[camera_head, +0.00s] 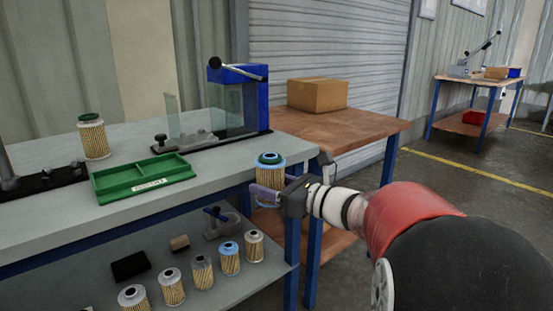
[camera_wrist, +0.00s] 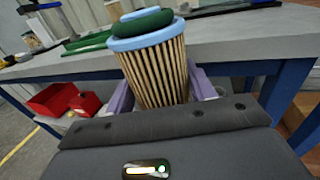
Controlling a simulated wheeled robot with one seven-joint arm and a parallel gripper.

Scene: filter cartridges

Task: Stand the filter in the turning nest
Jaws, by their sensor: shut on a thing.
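My gripper (camera_head: 267,192) has purple fingers and is shut on a pleated filter (camera_head: 270,181) with light blue end caps and a green ring on top. It holds the filter roughly upright in the air at the right front end of the grey bench (camera_head: 215,163). The wrist view shows the filter (camera_wrist: 158,68) between the purple fingers, its lower end hidden behind the gripper body. A blue fixture (camera_head: 250,100) with clear guards and a black lever stands at the bench's far end. I cannot tell for sure which part is the turning nest.
A green tray (camera_head: 143,178) lies on the bench, and another green-topped filter (camera_head: 94,138) stands behind it. Several filters, including a blue-capped one (camera_head: 229,258), stand on the lower shelf. A cardboard box (camera_head: 318,94) sits on a wooden table (camera_head: 350,128) behind.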

